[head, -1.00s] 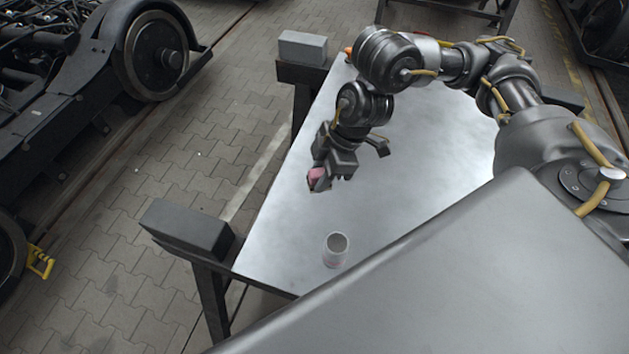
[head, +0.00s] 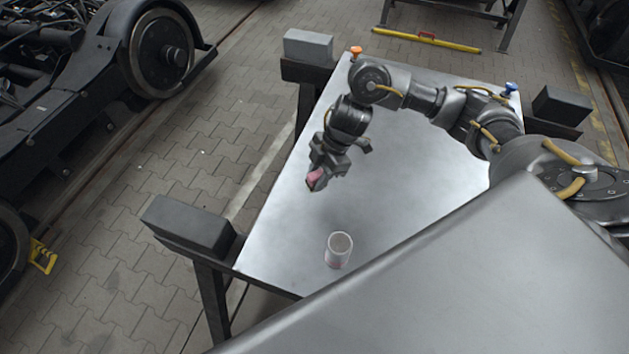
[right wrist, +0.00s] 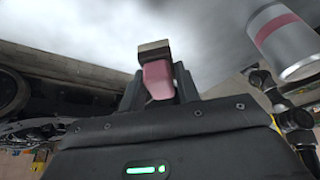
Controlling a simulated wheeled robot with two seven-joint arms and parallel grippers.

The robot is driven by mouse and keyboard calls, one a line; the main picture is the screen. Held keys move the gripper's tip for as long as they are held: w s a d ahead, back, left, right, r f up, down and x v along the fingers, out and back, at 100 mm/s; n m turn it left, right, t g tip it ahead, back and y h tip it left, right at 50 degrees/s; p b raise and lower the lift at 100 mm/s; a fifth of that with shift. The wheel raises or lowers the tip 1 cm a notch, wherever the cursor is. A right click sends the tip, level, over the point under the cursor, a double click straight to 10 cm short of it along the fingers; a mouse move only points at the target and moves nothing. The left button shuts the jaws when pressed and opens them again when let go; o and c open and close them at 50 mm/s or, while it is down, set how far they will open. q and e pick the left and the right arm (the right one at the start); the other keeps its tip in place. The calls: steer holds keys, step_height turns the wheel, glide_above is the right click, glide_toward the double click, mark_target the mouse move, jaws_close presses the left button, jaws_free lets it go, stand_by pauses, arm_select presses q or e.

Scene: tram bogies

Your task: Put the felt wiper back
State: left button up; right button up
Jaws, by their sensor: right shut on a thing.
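My right gripper (head: 317,182) is shut on a pink block with a dark end, which looks like the felt wiper (head: 314,177). It holds the wiper over the left part of the metal table. In the right wrist view the wiper (right wrist: 157,78) sits between the fingers, its brown-grey end pointing away from the palm. A pale open-topped cup (head: 338,249) stands upright near the table's front corner, apart from the gripper. The cup also shows in the right wrist view (right wrist: 285,42), grey with a pink band. My left gripper is not in view.
The metal table (head: 410,200) is mostly bare. An orange knob (head: 356,51) and a blue knob (head: 511,87) stand at its far edge. Dark blocks (head: 188,226) stick out at the trestle ends. A wheeled bogie (head: 150,60) stands on the left.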

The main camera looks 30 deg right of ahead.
mark_target(315, 175)
steer(key=shift+w+d+f, duration=0.2)
steer(key=shift+w+f, duration=0.9)
steer(key=shift+f, duration=0.2)
steer(key=shift+w+f, duration=0.1)
steer(key=shift+f, duration=1.55)
steer(key=shift+f, duration=0.2)
steer(key=o, duration=0.9)
steer(key=shift+o, duration=0.2)
steer(key=v, duration=1.2)
steer(key=shift+r+p, duration=0.25)
steer(key=shift+p, duration=0.1)
